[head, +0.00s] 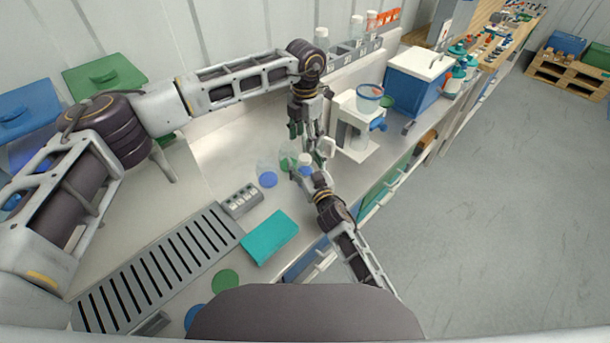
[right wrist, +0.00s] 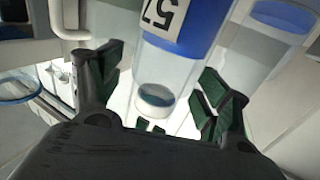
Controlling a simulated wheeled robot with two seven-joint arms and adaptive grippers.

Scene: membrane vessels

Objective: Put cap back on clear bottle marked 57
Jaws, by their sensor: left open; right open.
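The clear bottle marked 57 (right wrist: 183,62) shows large in the right wrist view. It has a blue band and an inverted black-on-white label. A pale ring with a dark middle (right wrist: 155,98) shows at its lower end; I cannot tell whether it is the cap or the mouth. My right gripper (right wrist: 160,95) is open, with a dark green pad on each side of the bottle. In the head view my right gripper (head: 303,172) is by a white-topped, blue vessel (head: 306,160). My left gripper (head: 308,143) is open just above and behind it, partly hiding the area.
Another clear blue-banded vessel (right wrist: 276,38) stands beside the bottle. In the head view, a blue-bottomed vessel (head: 267,178) stands left of the grippers. A white stand with a clear cup (head: 369,98) is close on the right. A grey block (head: 241,200) and teal pad (head: 270,238) lie nearer.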

